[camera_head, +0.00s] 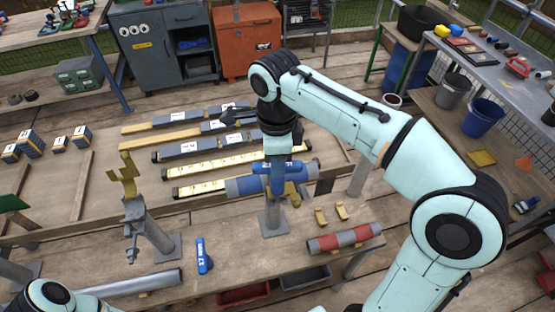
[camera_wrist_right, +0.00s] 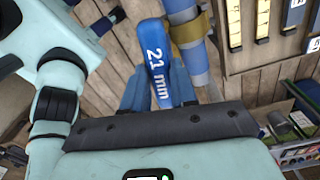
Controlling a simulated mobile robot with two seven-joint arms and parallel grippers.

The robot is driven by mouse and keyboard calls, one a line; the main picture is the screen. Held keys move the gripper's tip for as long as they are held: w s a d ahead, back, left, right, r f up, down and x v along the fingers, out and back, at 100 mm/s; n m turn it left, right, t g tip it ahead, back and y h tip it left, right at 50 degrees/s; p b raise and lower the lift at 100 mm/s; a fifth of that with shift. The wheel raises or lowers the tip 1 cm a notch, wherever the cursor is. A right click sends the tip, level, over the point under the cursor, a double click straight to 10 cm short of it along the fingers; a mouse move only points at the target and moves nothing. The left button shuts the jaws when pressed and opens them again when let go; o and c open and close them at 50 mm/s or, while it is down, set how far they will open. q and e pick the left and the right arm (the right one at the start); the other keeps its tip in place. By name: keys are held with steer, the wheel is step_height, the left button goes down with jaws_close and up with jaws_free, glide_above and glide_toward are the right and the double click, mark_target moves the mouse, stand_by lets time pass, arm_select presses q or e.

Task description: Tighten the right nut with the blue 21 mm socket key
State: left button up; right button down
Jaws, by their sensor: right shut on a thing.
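My right gripper (camera_head: 277,182) is shut on the blue 21 mm socket key (camera_head: 270,166), beside a grey-and-blue pipe (camera_head: 243,187) on a stand. In the right wrist view the key (camera_wrist_right: 157,62) points away between the blue fingers (camera_wrist_right: 156,85), with "21 mm" readable on its handle. The pipe (camera_wrist_right: 196,62) lies just right of it, with a gold clamp (camera_wrist_right: 190,30) around it. The right nut is hidden or too small to make out. I cannot tell whether the key touches it. My left gripper is out of view.
A blue 17 mm key (camera_head: 204,256) lies on the workbench (camera_head: 255,262). A red-and-grey pipe (camera_head: 344,238) and small gold clamp parts (camera_head: 320,217) lie to the right. Another stand with an open gold clamp (camera_head: 126,178) rises at left. Labelled bars (camera_head: 205,145) lie behind.

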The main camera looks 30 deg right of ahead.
steer(key=shift+w+r+p, duration=0.15)
steer(key=shift+r+p, duration=0.3)
steer(key=shift+r, duration=1.1)
steer(key=shift+s+a+r, duration=0.15)
steer(key=shift+s+r, duration=0.05)
steer(key=shift+r, duration=0.3)
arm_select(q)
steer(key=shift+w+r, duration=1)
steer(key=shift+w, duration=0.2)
arm_select(e)
steer(key=shift+r, duration=0.1)
